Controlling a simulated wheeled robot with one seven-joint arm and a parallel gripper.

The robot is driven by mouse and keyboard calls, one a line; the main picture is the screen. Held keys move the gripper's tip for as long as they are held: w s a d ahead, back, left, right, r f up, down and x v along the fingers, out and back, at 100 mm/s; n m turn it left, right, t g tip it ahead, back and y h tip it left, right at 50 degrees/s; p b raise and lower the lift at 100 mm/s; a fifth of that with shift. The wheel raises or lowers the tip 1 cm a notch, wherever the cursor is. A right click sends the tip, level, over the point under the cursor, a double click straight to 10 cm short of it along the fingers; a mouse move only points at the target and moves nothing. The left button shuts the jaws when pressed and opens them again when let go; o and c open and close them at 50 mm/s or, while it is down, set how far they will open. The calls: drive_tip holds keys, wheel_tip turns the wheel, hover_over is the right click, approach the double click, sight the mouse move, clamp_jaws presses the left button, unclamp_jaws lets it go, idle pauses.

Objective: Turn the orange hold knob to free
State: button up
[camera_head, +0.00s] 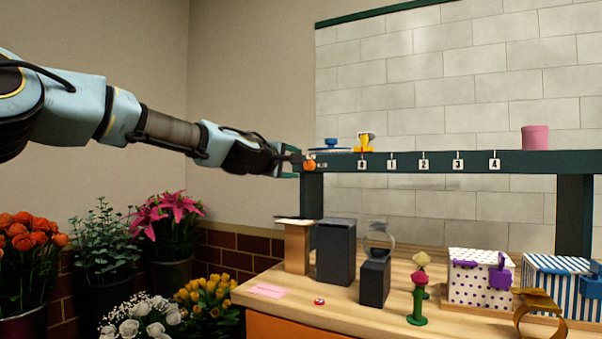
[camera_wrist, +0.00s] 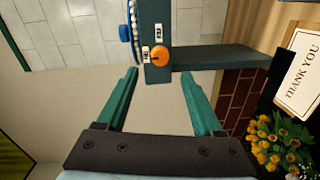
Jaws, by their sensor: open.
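The orange hold knob (camera_head: 310,165) sits on the left end of the dark green shelf beam (camera_head: 440,161). In the wrist view the knob (camera_wrist: 160,56) is round, with a small dark mark on its face. Two small white labels (camera_wrist: 158,31) lie beside it, too small to read surely. My gripper (camera_head: 291,162) is just left of the knob in the head view. In the wrist view my gripper (camera_wrist: 160,73) is open, its green fingers apart and empty. The knob appears just beyond the fingertips, between their lines. I see no contact.
A blue-knobbed disc (camera_head: 332,145) and a yellow item (camera_head: 364,144) stand on the beam near the knob. A pink pot (camera_head: 535,137) is farther right. Below is a wooden counter (camera_head: 340,311) with boxes and stands. Flower buckets fill the lower left.

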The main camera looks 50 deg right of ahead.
drive_tip(key=shift+b+v, duration=0.45)
drive_tip(key=shift+v, duration=1.4)
drive_tip(key=w+a+f+m+y, duration=0.25)
drive_tip(key=a+f, duration=0.35)
drive_tip(key=f, duration=0.3)
drive_tip(key=w+a+f+m+y, duration=0.1)
drive_tip(key=w+a+f+y, duration=0.3)
drive_tip(key=f, duration=0.4)
drive_tip(key=w+a+f+y, duration=0.2)
drive_tip(key=a+f, duration=0.4)
drive_tip(key=a, duration=0.5)
drive_tip(key=w+a+f+y, duration=0.25)
drive_tip(key=a+f, duration=0.45)
drive_tip(key=a, duration=0.4)
drive_tip(key=s+a+f+g+y, duration=0.1)
drive_tip(key=s+a+f+y, duration=0.2)
drive_tip(key=a, duration=0.8)
drive_tip(key=s+a+f+g+y+p, duration=0.15)
drive_tip(key=s+a, duration=0.35)
drive_tip(key=a, duration=0.5)
drive_tip(key=s+a+f+y, duration=0.1)
drive_tip(key=s+a+f, duration=0.25)
drive_tip(key=a, duration=0.75)
wheel_tip(320, 180, up, 12)
drive_tip(key=p, duration=1.1)
drive_tip(key=shift+s+d+n+p, duration=0.3)
drive_tip(key=shift+d+n, duration=0.05)
drive_tip(key=shift+n, duration=0.1)
